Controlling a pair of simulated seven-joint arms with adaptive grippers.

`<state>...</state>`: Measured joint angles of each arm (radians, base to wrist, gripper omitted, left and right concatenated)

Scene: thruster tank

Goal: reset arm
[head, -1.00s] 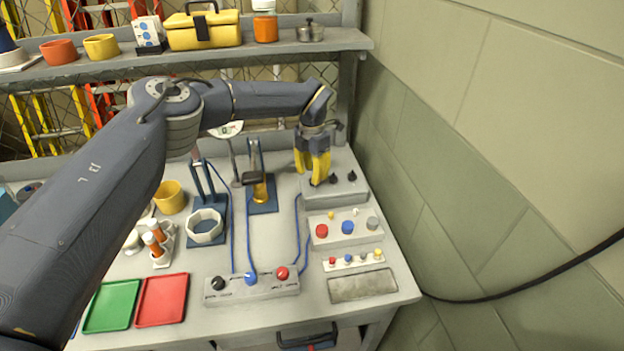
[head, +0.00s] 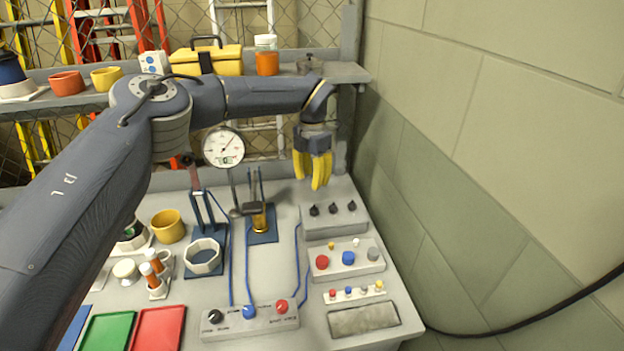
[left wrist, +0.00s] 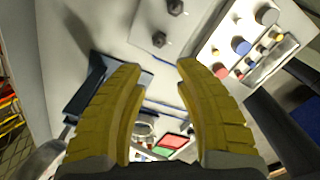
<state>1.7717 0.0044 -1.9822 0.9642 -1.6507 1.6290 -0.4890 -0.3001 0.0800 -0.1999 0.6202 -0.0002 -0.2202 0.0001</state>
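My left arm reaches in from the left across the bench. Its yellow-fingered left gripper (head: 314,172) hangs pointing down above the grey box with black knobs (head: 334,221), apart from it. In the left wrist view the two fingers of my left gripper (left wrist: 160,85) stand wide apart with nothing between them. The knob box (left wrist: 165,25) shows beyond the fingertips there. My right gripper is not in the head view.
A button box (head: 347,258) and a strip of small knobs (head: 356,291) stand in front of the knob box. A dial gauge (head: 223,147) and a blue stand with a yellow part (head: 260,220) are to the left. A shelf (head: 345,72) runs behind, a wall right.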

